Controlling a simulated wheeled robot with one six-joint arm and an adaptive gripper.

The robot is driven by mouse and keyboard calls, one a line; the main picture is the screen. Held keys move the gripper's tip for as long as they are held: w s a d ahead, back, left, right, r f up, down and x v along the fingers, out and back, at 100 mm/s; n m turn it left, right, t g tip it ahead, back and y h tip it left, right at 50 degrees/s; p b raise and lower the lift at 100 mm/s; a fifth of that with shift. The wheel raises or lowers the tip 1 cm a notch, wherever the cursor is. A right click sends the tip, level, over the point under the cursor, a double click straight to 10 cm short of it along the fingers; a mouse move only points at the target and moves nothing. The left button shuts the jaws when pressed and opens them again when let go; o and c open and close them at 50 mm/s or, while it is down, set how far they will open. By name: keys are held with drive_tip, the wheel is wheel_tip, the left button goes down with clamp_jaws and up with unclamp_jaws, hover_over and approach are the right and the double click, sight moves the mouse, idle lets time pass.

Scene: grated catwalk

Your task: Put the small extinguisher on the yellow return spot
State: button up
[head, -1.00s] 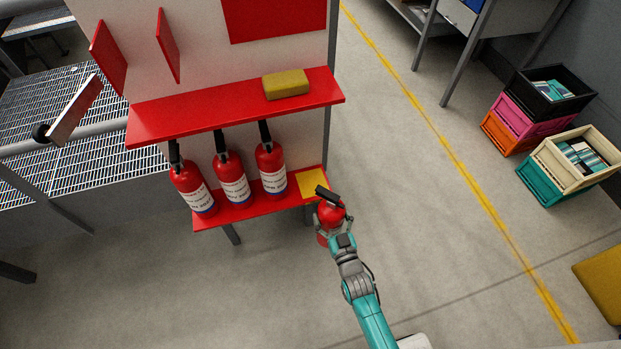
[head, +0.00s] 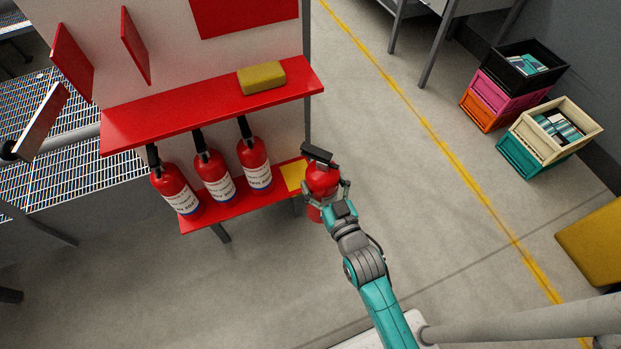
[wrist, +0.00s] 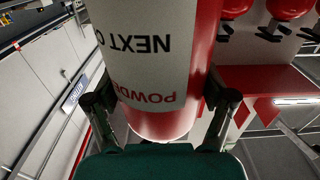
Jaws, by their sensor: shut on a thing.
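The small red extinguisher (head: 321,180) is held in my gripper (head: 325,192), in front of and to the right of the lower red shelf's right end. In the wrist view the extinguisher (wrist: 160,60) fills the middle, its white label upside down, with a finger on each side. The yellow return spot (head: 294,175) is on the right end of the lower red shelf (head: 232,206). It is bare where visible; the held extinguisher is close to its right edge in the head view.
Several similar things crowd the shelf: a left extinguisher (head: 176,190), a middle one (head: 214,176) and a right one (head: 254,163) beside the spot. An upper red shelf (head: 200,108) with a yellow block (head: 261,77) overhangs. Floor to the right is clear up to stacked crates (head: 505,100).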

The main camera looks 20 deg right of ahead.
drive_tip(key=w, duration=1.9)
wheel_tip(320, 180, down, 6)
drive_tip(key=shift+f, duration=0.2)
drive_tip(key=shift+w, duration=0.1)
drive_tip(key=o, duration=1.7)
drive_tip(key=shift+f, duration=0.35)
drive_tip(key=s, duration=1.2)
drive_tip(key=shift+s, duration=0.1)
